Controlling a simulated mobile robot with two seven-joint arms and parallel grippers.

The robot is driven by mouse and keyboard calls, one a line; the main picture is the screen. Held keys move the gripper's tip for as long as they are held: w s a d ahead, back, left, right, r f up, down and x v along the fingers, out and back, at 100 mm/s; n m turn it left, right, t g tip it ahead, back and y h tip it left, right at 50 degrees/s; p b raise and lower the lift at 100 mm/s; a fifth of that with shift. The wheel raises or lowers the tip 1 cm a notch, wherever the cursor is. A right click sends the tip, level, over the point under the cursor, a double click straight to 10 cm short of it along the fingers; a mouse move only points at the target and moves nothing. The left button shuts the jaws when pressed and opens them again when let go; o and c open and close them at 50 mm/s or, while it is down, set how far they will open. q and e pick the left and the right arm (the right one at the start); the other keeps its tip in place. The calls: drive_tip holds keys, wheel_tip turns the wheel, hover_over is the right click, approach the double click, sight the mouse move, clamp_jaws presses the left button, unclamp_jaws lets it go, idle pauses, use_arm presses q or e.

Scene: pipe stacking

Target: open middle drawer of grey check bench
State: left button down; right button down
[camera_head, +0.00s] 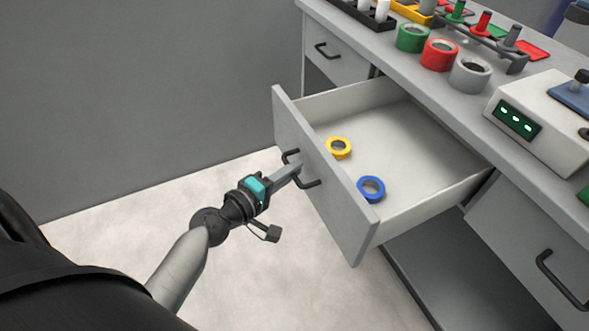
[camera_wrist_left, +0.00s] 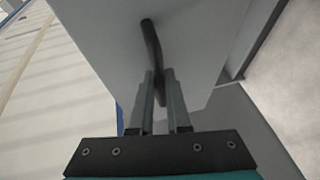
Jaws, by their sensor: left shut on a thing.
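The grey check bench (camera_head: 400,55) stands along the right. Its middle drawer (camera_head: 330,185) is pulled well out, with its inside showing. A yellow ring (camera_head: 339,148) and a blue ring (camera_head: 371,188) lie in it. My left gripper (camera_head: 294,170) is shut on the dark bar handle (camera_head: 311,184) of the drawer front. In the left wrist view, the two fingers (camera_wrist_left: 160,100) close around the handle (camera_wrist_left: 151,42), in front of the grey drawer front (camera_wrist_left: 210,35). My right gripper is not in view.
Another drawer (camera_head: 335,60) at the far end and one with a handle (camera_head: 556,277) at the near right are shut. On the bench top are green, red and grey rings (camera_head: 440,54), a peg rack (camera_head: 500,50) and a white device (camera_head: 545,110). Floor left of the drawer is clear.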

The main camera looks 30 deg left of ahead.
use_arm(q)
drive_tip(key=c, duration=0.9)
unclamp_jaws()
drive_tip(key=shift+s+a, duration=0.1)
drive_tip(key=shift+s, duration=0.15)
drive_tip(key=b+v, duration=0.2)
drive_tip(key=v, duration=1.2)
drive_tip(key=shift+s+r, duration=0.15)
drive_tip(key=shift+s, duration=0.2)
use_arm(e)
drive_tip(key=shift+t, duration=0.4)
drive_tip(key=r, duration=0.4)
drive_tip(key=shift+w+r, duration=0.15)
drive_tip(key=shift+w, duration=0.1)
